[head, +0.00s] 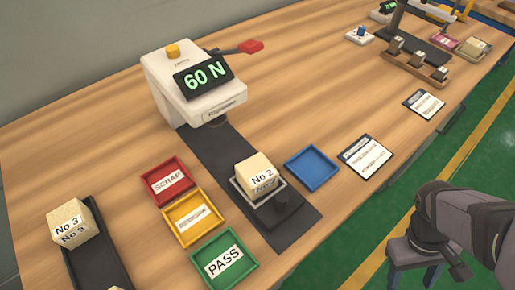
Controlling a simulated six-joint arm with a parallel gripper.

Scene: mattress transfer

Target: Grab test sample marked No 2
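The test sample marked No 2 (259,176) is a cream block with its label on the top and front faces. It sits in a small grey-rimmed tray (238,193) on the dark track of the tester. Nothing is holding it. My dark grey arm shows at the lower right, beyond the table edge and well apart from the sample. I cannot make out gripper fingers on it.
The white tester (190,85) reads 60 N and has a red-tipped lever (250,47). Red SCRAP (181,164), yellow (208,195) and green PASS (245,240) trays stand left of the sample, a blue tray (313,165) right. Block No 3 (73,222) is at lower left.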

